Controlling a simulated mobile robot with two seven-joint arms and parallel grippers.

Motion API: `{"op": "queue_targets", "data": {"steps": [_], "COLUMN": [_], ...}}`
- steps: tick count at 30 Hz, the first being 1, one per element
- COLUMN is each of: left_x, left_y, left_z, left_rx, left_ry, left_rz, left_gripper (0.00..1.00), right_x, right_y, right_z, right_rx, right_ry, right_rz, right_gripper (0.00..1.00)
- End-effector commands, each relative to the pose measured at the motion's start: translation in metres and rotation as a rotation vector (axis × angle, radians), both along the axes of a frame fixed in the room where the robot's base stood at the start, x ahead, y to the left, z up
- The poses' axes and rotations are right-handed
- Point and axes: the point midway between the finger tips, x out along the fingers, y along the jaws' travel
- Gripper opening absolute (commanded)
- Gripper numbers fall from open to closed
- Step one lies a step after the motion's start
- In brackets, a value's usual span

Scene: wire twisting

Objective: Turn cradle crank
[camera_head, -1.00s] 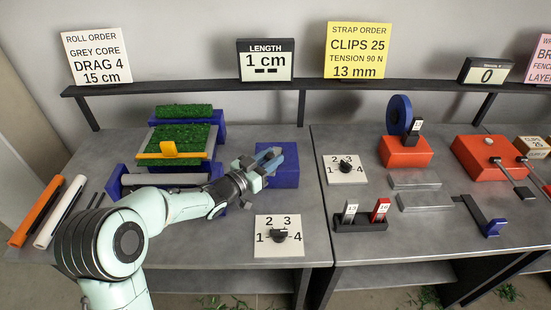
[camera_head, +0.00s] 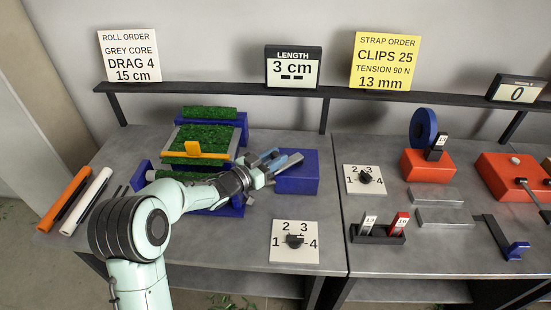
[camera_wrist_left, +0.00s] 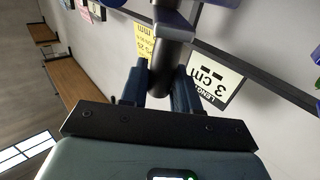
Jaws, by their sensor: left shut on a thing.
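My left gripper (camera_head: 272,164) is at the cradle's right side, in front of a blue block. In the left wrist view its fingers (camera_wrist_left: 160,88) are shut on a dark round crank handle (camera_wrist_left: 161,60). The crank is mostly hidden by the gripper in the head view. My right gripper is not in view.
The length display (camera_head: 292,67) reads 3 cm. A dial plate (camera_head: 295,241) lies in front of the gripper, and the blue block (camera_head: 299,176) stands just right of it. An orange roll (camera_head: 63,200) and a white roll (camera_head: 86,203) lie at the left.

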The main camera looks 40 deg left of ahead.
Motion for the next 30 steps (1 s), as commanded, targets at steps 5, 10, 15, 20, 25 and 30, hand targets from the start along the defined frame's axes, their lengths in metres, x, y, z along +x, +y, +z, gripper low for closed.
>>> {"op": "queue_targets", "data": {"steps": [5,10,15,20,25,30], "left_x": [0.002,0.002,0.002,0.001,-0.004,-0.029], "left_y": [-0.001,-0.001,-0.002,-0.001,0.001,0.007], "left_z": [0.003,0.004,0.004,0.002,0.002,0.002], "left_rx": [-0.002,-0.002,-0.002,-0.001,0.0,0.0], "left_ry": [-0.009,-0.01,-0.009,-0.006,-0.004,-0.003], "left_rz": [-0.001,-0.003,-0.004,-0.003,-0.001,0.0], "left_gripper": [0.0,0.0,0.49,0.49,0.49,0.49], "right_x": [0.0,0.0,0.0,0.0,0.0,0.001], "right_y": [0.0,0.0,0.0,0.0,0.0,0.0], "right_z": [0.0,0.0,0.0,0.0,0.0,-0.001], "right_rx": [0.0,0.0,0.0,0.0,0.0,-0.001], "right_ry": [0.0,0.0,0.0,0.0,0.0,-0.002], "right_rz": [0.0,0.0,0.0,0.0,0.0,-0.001], "right_gripper": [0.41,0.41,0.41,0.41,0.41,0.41]}}
